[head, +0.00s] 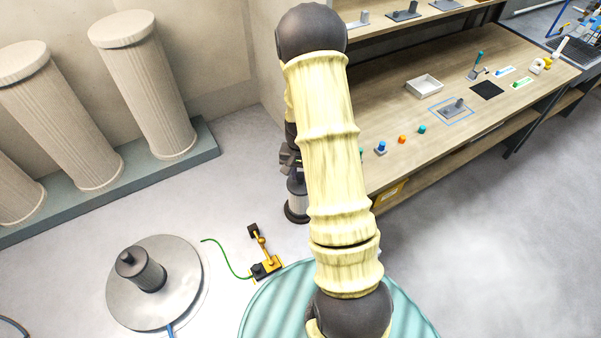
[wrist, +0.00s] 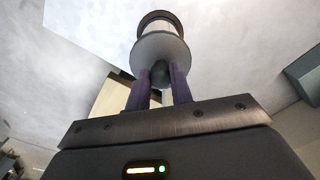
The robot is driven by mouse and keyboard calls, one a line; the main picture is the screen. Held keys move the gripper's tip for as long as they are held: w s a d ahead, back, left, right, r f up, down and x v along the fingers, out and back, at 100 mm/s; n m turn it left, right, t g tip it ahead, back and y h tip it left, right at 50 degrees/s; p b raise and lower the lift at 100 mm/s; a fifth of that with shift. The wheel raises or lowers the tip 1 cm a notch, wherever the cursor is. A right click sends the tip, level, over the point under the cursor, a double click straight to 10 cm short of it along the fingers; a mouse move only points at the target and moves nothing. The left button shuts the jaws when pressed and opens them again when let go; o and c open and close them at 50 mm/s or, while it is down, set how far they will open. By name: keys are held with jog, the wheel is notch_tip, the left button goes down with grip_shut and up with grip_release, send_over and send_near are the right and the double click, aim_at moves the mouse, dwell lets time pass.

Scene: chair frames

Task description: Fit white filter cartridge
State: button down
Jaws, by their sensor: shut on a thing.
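In the wrist view my gripper (wrist: 160,82) is shut on the dark knob (wrist: 160,74) at the end of the filter cartridge. A grey disc (wrist: 160,48) and a white body (wrist: 160,27) lie beyond the knob. A dark ring (wrist: 160,14) shows at the far end; I cannot tell whether it is part of the cartridge or a seat around it. In the head view my gripper (head: 290,160) is partly behind my arm, and the cartridge (head: 297,188) hangs upright below it. The dark ring (head: 297,213) is beneath, partly hidden by my arm.
A round metal plate (head: 120,300) with a dark ribbed cylinder (head: 146,277) is at left. A yellow device (head: 265,264) with a green hose is nearby. Tall ribbed columns (head: 145,90) stand on a ledge at the back left. A wooden bench (head: 390,165) with small parts is at right.

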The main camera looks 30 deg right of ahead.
jog(key=shift+f+b, duration=0.75)
jog(key=shift+f, duration=0.3)
jog(key=c, duration=1.1)
grip_release()
jog(key=shift+c, duration=0.2)
notch_tip(320, 180, up, 17)
jog(key=b, duration=0.4)
jog(key=shift+r, duration=0.2)
